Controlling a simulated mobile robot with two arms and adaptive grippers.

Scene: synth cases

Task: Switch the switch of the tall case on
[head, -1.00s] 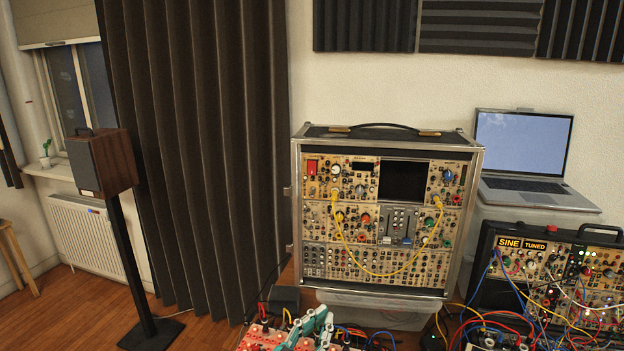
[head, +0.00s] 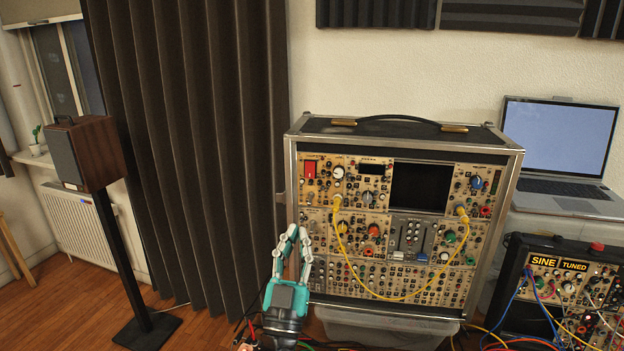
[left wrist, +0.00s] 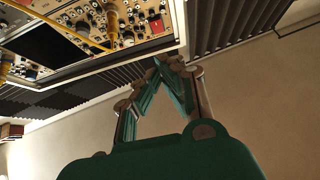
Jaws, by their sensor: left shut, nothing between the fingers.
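The tall case (head: 508,165) stands upright in the middle of the head view, its panel of knobs facing me. A red switch (head: 310,169) sits at the panel's upper left; I cannot tell whether it is on or off. The switch also shows in the left wrist view (left wrist: 157,25), near the case's edge. My left gripper (head: 291,232) is in front of the case's lower left corner, below the switch and apart from it. Its teal fingers are shut and empty; their tips meet in the left wrist view (left wrist: 163,62). My right gripper is not in view.
A yellow cable (head: 375,297) hangs in a loop across the case's front. A smaller case (head: 513,262) marked "SINE TUNED" with loose cables stands at right, below a laptop (head: 557,150). A dark curtain (head: 190,150) hangs at left. A speaker (head: 88,152) stands further left.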

